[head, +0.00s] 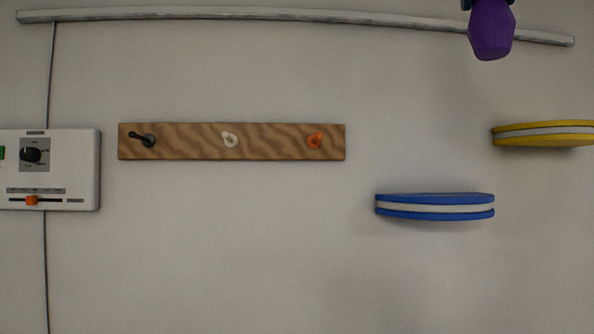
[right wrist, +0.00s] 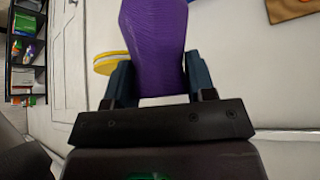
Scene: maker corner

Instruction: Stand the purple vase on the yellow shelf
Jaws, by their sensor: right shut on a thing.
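The purple vase (head: 491,30) shows at the top right of the head view, in front of the wall. My right gripper (right wrist: 158,80) is shut on the vase, with a dark finger on each side of it in the right wrist view (right wrist: 155,40). In the head view only a small bit of this gripper shows at the top edge. The yellow shelf (head: 545,134) is on the wall at the right, lower than the vase and to its right, cut by the picture edge. Part of it also shows left of the vase in the right wrist view (right wrist: 106,63). My left gripper is not in view.
A blue shelf (head: 435,206) is on the wall, below and left of the yellow one. A wooden board with hooks (head: 190,142) hangs left of it. A white control box (head: 70,165) is at the far left. A grey rail (head: 250,14) runs along the top.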

